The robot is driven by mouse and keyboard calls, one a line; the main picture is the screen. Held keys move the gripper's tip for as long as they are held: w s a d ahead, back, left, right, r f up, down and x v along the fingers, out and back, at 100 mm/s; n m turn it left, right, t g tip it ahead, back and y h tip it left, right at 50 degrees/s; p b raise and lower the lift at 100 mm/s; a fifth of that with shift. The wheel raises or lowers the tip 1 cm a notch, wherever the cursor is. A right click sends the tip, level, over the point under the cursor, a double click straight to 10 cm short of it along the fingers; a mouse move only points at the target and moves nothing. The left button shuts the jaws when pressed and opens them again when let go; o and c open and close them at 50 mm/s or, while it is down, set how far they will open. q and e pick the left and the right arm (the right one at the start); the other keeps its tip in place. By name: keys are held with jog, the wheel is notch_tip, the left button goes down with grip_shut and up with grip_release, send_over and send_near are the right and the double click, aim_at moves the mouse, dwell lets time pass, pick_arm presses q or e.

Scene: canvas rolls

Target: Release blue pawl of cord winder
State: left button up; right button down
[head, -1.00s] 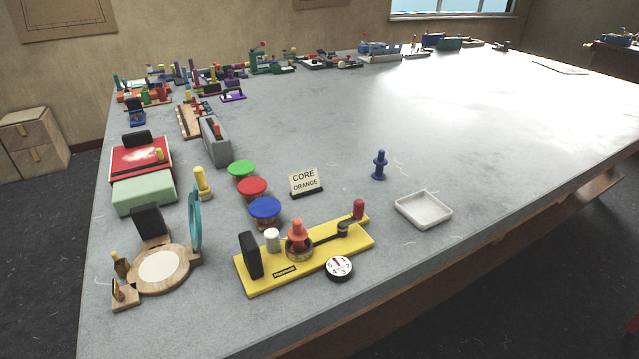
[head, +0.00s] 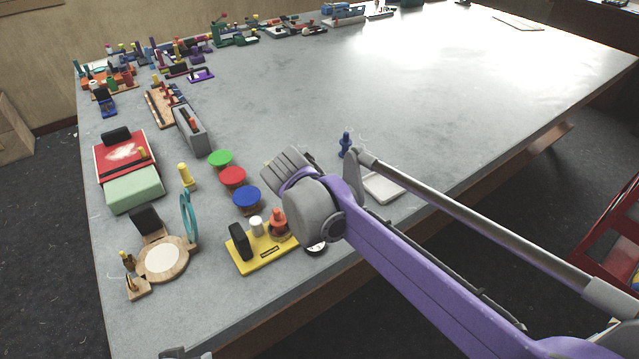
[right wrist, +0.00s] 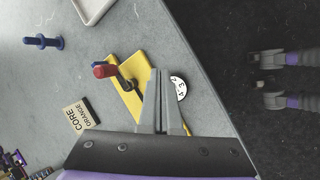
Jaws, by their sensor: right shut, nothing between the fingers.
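The yellow base (head: 250,259), which seems to be the cord winder, stands near the table's front edge. It carries a black block (head: 239,241), a white peg (head: 257,226) and an orange spool (head: 278,224). My right arm hides its right end in the head view. The right wrist view shows that end, with a dark crank and red knob (right wrist: 104,71). A small blue part (right wrist: 97,63) shows at the knob; I cannot tell if it is the pawl. My right gripper (right wrist: 159,74) is shut and empty, over the base beside the numbered dial (right wrist: 178,88). My left gripper is not clearly visible.
A blue peg (head: 345,143) and white tray (head: 382,188) lie beyond my right arm. Green (head: 220,158), red (head: 233,176) and blue (head: 247,196) discs stand left of it. The CORE ORANGE sign (right wrist: 82,117) is near the base.

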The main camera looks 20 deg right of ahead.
jog(key=w+a+n+h, duration=0.3)
jog(key=w+a+n, duration=0.5)
jog(key=w, duration=0.4)
jog(key=shift+a+r+h, duration=0.25)
jog(key=shift+r+h, duration=0.15)
jog(key=shift+d+f, duration=0.1)
jog(key=x, duration=1)
jog(key=shift+w+d, duration=0.2)
jog(key=shift+w+d+p, duration=0.2)
jog(key=shift+d, duration=0.35)
jog(key=shift+w+d+p, duration=0.2)
jog(key=shift+d, duration=0.4)
jog(key=shift+w+d, duration=0.25)
jog(key=shift+d, duration=0.25)
